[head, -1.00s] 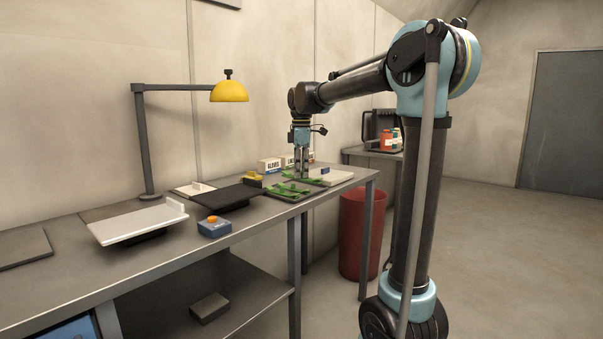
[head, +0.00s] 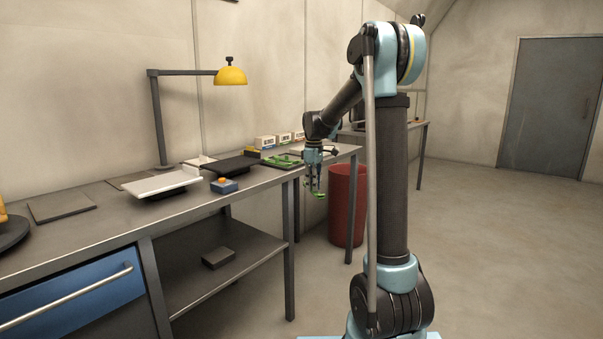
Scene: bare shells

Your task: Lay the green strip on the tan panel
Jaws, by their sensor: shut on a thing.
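My gripper (head: 315,188) is shut on a green strip (head: 319,195) and holds it in front of the bench's front edge, clear of the bench top. More green pieces lie in a dark tray (head: 268,164) at the bench's right part. Two flat grey-brown panels lie on the bench's left part: one near the front (head: 62,207) and one farther back (head: 125,180). I cannot tell which of them, if either, is the tan panel.
A white tilted plate (head: 163,184), a black plate (head: 231,168) and a blue box with an orange button (head: 224,186) stand on the bench. A yellow lamp (head: 230,76) overhangs it. A red bin (head: 346,207) stands on the floor at right.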

